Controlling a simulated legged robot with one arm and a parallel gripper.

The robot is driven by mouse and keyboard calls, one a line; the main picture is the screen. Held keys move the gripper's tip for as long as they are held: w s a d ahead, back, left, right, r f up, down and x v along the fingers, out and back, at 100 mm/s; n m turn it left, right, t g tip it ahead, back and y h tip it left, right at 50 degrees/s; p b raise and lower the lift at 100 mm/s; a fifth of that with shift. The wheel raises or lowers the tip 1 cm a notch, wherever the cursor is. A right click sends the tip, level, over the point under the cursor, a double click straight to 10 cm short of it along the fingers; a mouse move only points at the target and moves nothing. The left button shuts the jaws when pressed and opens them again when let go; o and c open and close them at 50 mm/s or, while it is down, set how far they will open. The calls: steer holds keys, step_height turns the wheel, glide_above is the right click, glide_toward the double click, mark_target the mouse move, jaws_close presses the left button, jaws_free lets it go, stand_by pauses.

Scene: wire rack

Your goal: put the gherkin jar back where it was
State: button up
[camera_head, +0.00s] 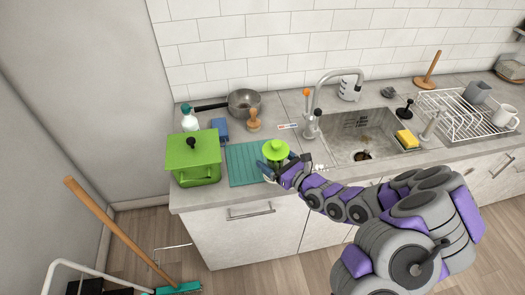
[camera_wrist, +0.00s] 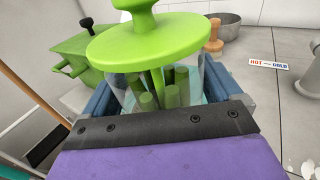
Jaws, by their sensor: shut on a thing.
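The gherkin jar (camera_head: 276,151) is a clear glass jar with a bright green knobbed lid. It is at the right end of the ribbed teal mat (camera_head: 242,165) on the left part of the counter. In the wrist view the jar (camera_wrist: 150,48) is upright, with several green gherkin sticks inside. My gripper (camera_head: 272,168) is shut on the jar, with a blue finger on each side of its glass body. The jar's base is hidden, so I cannot tell whether it touches the mat. The white wire rack (camera_head: 455,122) stands right of the sink, holding mugs.
A green pot (camera_head: 194,160) stands left of the mat. A blue sponge (camera_head: 221,130), spray bottle (camera_head: 189,118), wooden-handled brush (camera_head: 254,121) and steel saucepan (camera_head: 244,103) are behind it. The sink (camera_head: 365,138) and tap (camera_head: 316,118) lie to the right. A broom (camera_head: 120,235) leans at lower left.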

steer(key=w+a+f, duration=0.1)
steer(key=w, duration=0.2)
steer(key=w+a+f+b, duration=0.1)
steer(key=w+a+f, duration=0.1)
steer(key=w, duration=0.1)
steer(key=w+a+f+b, duration=0.1)
steer(key=w, duration=0.2)
steer(key=shift+a+f, duration=0.25)
steer(key=shift+a, duration=0.05)
steer(key=shift+s+r, duration=0.1)
steer(key=o, duration=1.4)
steer(key=shift+o, duration=0.2)
